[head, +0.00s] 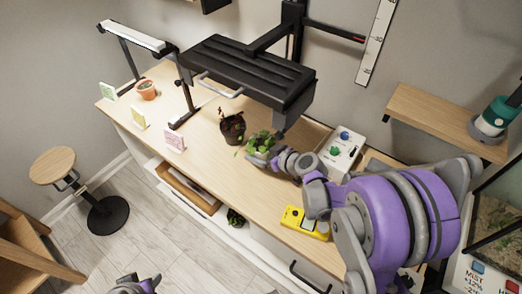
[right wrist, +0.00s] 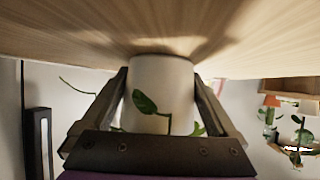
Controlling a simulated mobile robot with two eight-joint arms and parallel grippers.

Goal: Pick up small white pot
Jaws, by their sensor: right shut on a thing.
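The small white pot (right wrist: 162,88) fills the middle of the right wrist view, which shows it upside down, with green leaves in front of it. Its base is at or very near the wooden bench top; I cannot tell if it touches. My right gripper (right wrist: 163,100) is shut on it, one finger on each side. In the head view the right gripper (head: 258,158) is at the leafy plant (head: 262,141), and the pot's body is hidden there. Only a piece of my left arm shows at the bottom edge; its gripper is not seen.
The bench (head: 205,152) also holds a dark pot (head: 232,129) close left, a terracotta pot (head: 147,91), coloured cards and a yellow device (head: 305,223). A white box with knobs (head: 340,149) is right. A black slatted shelf (head: 250,72) overhangs the bench.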

